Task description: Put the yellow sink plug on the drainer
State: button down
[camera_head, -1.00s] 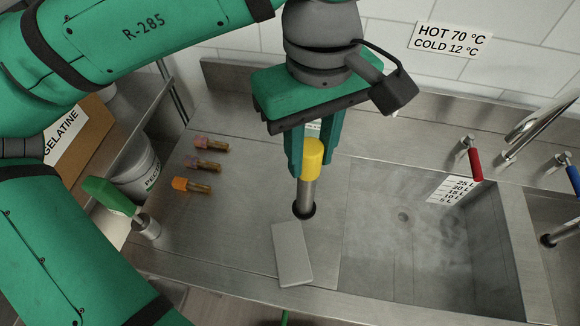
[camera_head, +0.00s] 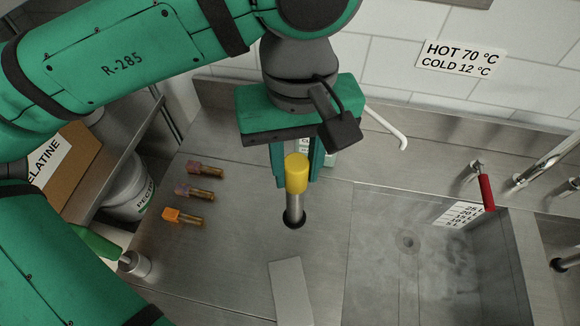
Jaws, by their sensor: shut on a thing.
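The yellow sink plug has a yellow cap (camera_head: 297,172) on a steel tube with a dark foot. It is upright. My gripper (camera_head: 297,182) is shut on the plug near its yellow top, with the green fingers pointing down on either side. The foot is over the drainer (camera_head: 235,250), the bare steel surface left of the sink basin. I cannot tell whether the foot touches the steel. Part of the drainer behind the plug is hidden by my gripper.
Several small nozzles (camera_head: 185,217) lie left of the plug. A flat grey slab (camera_head: 290,290) lies in front. The sink basin (camera_head: 430,270) with a level scale is on the right, with a red-handled tap (camera_head: 487,190). A white hose (camera_head: 390,128) hangs behind.

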jog(key=w+f, duration=0.7)
jog(key=f, duration=0.3)
jog(key=shift+w+a, duration=0.3)
jog(key=shift+a, duration=0.1)
jog(key=c, duration=1.3)
grip_release()
jog(key=shift+f, duration=0.1)
jog(key=shift+c, duration=0.2)
notch_tip(320, 180, up, 12)
